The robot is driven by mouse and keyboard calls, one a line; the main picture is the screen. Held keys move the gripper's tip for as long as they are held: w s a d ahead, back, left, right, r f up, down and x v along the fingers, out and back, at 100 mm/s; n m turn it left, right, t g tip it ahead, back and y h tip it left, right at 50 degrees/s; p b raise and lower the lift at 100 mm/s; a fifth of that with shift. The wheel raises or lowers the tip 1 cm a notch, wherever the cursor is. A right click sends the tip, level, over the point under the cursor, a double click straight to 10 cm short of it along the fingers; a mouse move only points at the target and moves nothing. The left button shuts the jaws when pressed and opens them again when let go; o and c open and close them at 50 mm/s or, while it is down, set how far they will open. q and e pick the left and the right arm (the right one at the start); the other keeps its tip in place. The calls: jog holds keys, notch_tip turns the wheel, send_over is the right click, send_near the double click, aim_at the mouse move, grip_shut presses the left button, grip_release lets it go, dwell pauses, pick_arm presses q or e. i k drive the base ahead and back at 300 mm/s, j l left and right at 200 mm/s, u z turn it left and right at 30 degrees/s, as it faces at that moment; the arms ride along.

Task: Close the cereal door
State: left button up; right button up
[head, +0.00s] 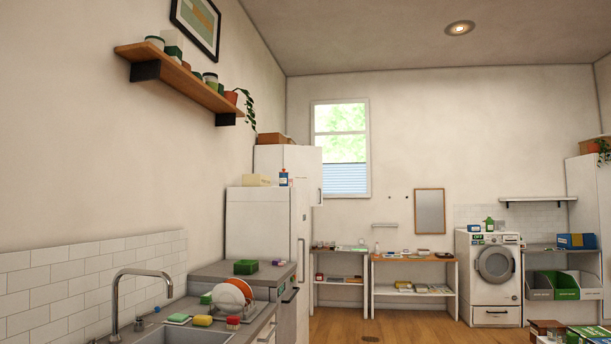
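No cereal and no door marked as the cereal door can be made out. A tall white cabinet (271,156) stands at the back left, behind a white fridge-like unit (257,220). A white door panel (304,172) with a dark handle shows at the right side of the tall cabinet. It seems to stand out from the cabinet, but I cannot tell how far it is open. The inside of the cabinet is hidden from here. Neither of my grippers is in view.
A counter with a sink (185,336), a faucet (140,285) and a dish rack (243,308) fills the lower left. Low tables (414,258) and a washing machine (489,275) line the back wall. Wooden floor (390,328) is free in the middle. Boxes (560,333) sit at lower right.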

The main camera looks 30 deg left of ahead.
aim_at(304, 164)
jog(key=i+j+u, duration=0.15)
jog(key=i+u, duration=0.15)
jog(key=i, duration=0.45)
jog(key=i+u, duration=0.15)
jog(key=i, duration=6.15)
jog(key=j, duration=0.05)
